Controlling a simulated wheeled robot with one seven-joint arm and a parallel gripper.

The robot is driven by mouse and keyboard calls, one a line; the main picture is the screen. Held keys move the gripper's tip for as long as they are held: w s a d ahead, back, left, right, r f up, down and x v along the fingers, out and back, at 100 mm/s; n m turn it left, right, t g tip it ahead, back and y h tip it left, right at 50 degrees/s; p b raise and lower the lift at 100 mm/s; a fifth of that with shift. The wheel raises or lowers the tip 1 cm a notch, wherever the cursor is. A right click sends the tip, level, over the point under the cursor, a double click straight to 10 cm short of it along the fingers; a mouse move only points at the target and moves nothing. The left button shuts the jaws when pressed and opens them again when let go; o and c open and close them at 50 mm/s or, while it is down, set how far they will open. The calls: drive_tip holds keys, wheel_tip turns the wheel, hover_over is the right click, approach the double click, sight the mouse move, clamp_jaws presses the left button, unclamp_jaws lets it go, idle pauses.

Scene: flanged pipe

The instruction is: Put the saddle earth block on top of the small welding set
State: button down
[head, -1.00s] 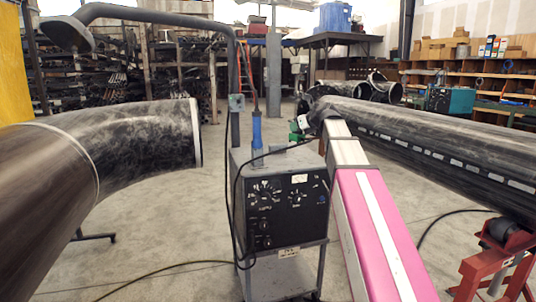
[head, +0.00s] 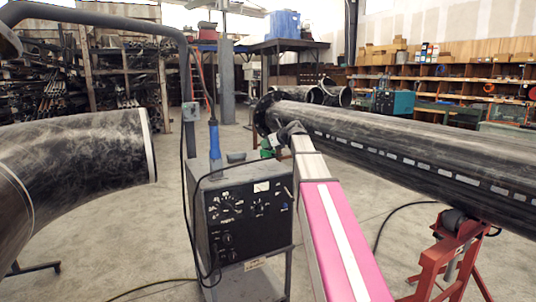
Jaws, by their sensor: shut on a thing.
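The small welding set (head: 248,218) is a grey cabinet with a black dial panel, left of my arm. A blue torch handle (head: 215,145) stands upright on its top, and a small grey piece (head: 236,157) lies beside it. My gripper (head: 284,131) is at the far end of my pink and silver arm, near the flanged end of the long pipe. It is shut, small and dark against the pipe. It holds the saddle earth block, which I cannot make out clearly from the gripper. I cannot tell whether it touches the pipe.
The long dark pipe (head: 400,150) runs along the right, resting on a red stand (head: 447,258). A curved pipe (head: 85,160) is at the left. A grey overhead pipe (head: 110,12) crosses the upper left. Cables lie on the floor. Floor between the curved pipe and welding set is clear.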

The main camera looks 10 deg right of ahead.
sight(268, 152)
drive_tip(key=shift+w+d+f, duration=0.2)
drive_tip(key=shift+d+f, duration=0.05)
drive_tip(key=shift+d, duration=0.1)
drive_tip(key=shift+f, duration=1.95)
drive_tip(key=shift+f, duration=0.1)
drive_tip(key=c, duration=1)
unclamp_jaws()
drive_tip(key=shift+o, duration=0.2)
drive_tip(key=v, duration=1.2)
